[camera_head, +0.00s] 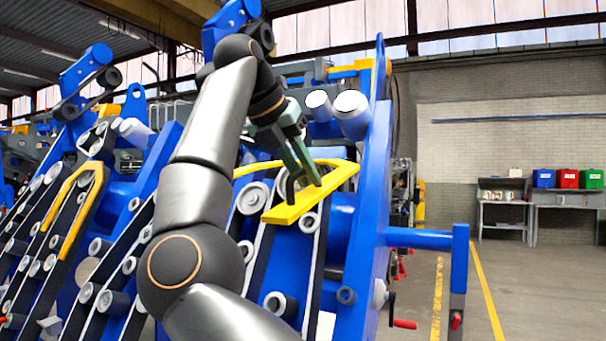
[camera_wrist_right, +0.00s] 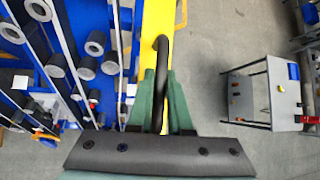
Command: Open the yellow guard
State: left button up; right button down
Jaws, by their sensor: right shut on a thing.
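The yellow guard (camera_head: 325,190) is on the blue machine frame, right of my arm in the head view. Its broad front strip slopes up to the right, and a thinner curved rail runs behind it. In the right wrist view the guard (camera_wrist_right: 165,14) is a yellow strip at the top middle. It carries a dark curved handle (camera_wrist_right: 161,75). My right gripper (camera_head: 303,180) is shut on this handle, with its green fingers on either side of it. The arm hides part of the guard's left side. My left gripper is not in view.
A second yellow guard (camera_head: 72,225) sits on the machine section at the left. A blue side plate (camera_head: 374,190) stands close right of the gripper, with a blue bar (camera_head: 420,239) sticking out. Open floor (camera_head: 510,285) and a workbench (camera_head: 560,200) with coloured bins lie further right.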

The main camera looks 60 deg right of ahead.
jog(key=c, duration=0.8)
grip_release()
jog(key=shift+c, duration=0.2)
jog(key=v, duration=0.4)
jog(key=shift+a+r, duration=0.2)
jog(key=shift+r, duration=0.05)
jog(key=shift+w+a+r, duration=0.2)
jog(key=shift+a+r, duration=0.15)
jog(key=shift+a, duration=0.05)
jog(key=shift+v, duration=0.9)
